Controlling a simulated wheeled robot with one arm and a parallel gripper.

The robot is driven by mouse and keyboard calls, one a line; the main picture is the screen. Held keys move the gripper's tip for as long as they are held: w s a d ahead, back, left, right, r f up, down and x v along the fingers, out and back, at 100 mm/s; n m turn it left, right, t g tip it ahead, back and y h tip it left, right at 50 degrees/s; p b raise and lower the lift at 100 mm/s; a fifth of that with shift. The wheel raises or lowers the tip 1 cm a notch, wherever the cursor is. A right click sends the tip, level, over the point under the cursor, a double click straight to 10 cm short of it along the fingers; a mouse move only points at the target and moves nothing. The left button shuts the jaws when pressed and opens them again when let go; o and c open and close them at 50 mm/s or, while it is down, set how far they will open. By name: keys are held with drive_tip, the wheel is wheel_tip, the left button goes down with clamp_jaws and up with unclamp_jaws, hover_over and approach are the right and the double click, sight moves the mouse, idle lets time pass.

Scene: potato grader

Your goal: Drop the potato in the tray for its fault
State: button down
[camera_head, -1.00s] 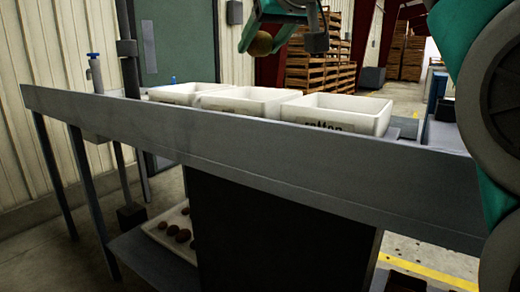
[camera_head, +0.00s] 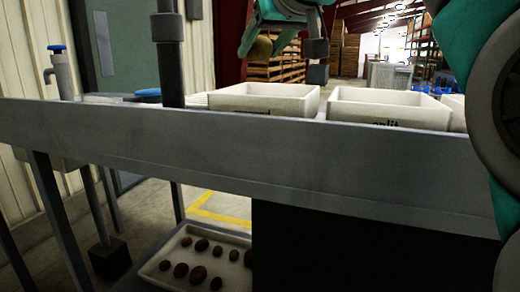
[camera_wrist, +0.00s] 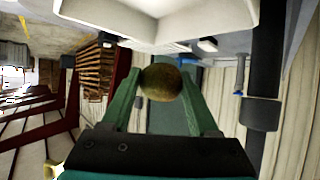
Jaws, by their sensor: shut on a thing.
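A brown potato (camera_head: 260,47) hangs in my gripper (camera_wrist: 160,88), which is shut on it; the potato is clear between the green fingers in the wrist view. That tray's front label is mostly hidden by the bench rail. The middle white tray (camera_head: 345,104) reads "split". A third white tray (camera_head: 455,104) is partly cut off behind my arm. The potato's fault cannot be made out.
A grey bench rail (camera_head: 160,140) runs in front of the trays. A dark post (camera_head: 169,60) and a blue-topped tap (camera_head: 60,72) stand at the left. A lower tray (camera_head: 160,262) holds several potatoes. Wooden crates are stacked behind.

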drive_tip(key=shift+s+f+b, duration=0.1)
drive_tip(key=shift+f+b, duration=0.8)
drive_tip(key=shift+f, duration=0.6)
drive_tip(key=shift+c, duration=0.3)
unclamp_jaws()
drive_tip(key=shift+d, duration=0.1)
drive_tip(key=v, duration=0.7)
drive_tip(key=shift+s+r, duration=0.2)
drive_tip(key=shift+s, duration=0.1)
drive_tip(key=shift+d, duration=0.15)
